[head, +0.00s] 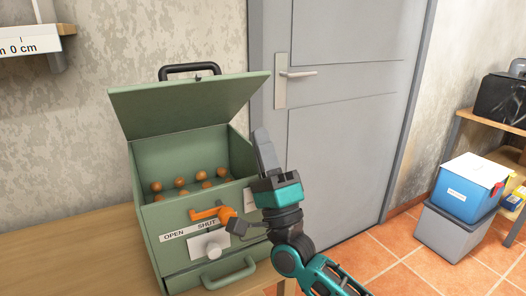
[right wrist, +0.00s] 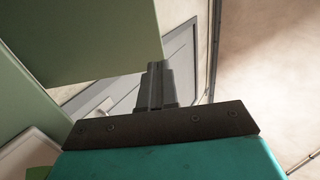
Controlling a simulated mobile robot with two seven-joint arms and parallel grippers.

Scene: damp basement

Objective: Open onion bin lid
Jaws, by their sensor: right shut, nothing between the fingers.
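The green onion bin (head: 170,225) stands on a wooden table, with several onions (head: 181,183) inside. Its lid (head: 190,103) is raised and tilted up at the back, with a black handle (head: 190,70) at its far edge. An orange latch lever (head: 212,213) is on the front, above a strip marked OPEN and SHUT. My right gripper (head: 263,148) points up beside the bin's right side, shut and empty. In the right wrist view its fingers (right wrist: 157,85) show near the edge of a green panel (right wrist: 90,40), probably the lid. My left gripper is not in view.
The wooden table (head: 65,250) is clear to the left of the bin. A grey door (head: 345,120) is behind my right arm. A blue box (head: 468,190) on a grey box (head: 450,232) and a wooden shelf stand at the right.

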